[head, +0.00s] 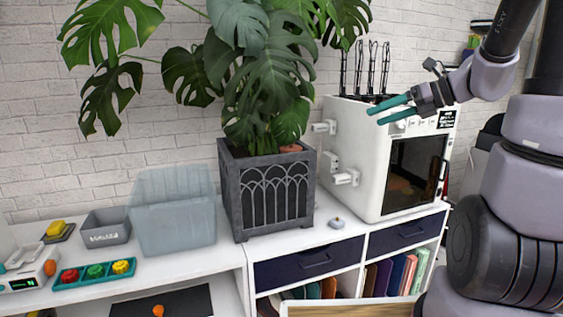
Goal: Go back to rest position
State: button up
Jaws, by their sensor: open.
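My gripper (389,110) has two teal fingers that point left and are parted, with nothing visible between them. It is in the air at the upper right of the head view, in front of the upper part of a white box-shaped machine (362,160) with a dark window. I cannot tell whether the fingers touch the machine. My arm comes in from the right edge, bent, with its wrist at the upper right.
A large leafy plant in a grey pot (268,190) stands left of the machine. A clear bin (172,212), a grey tray (107,226) and a teal tray (93,274) with coloured knobs stand further left. Drawers (309,264) and shelves are below. Bare counter shows before the bin.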

jog(key=s+r+n+h, duration=0.2)
jog(key=s+n+h, duration=0.2)
jog(key=n, duration=0.9)
jog(key=s+a+r+n+h, duration=0.1)
jog(key=s+n+h, duration=0.3)
jog(key=s+n, duration=0.7)
jog(key=r+n, duration=0.1)
jog(key=n, duration=0.2)
jog(key=shift+r+t+h, duration=0.3)
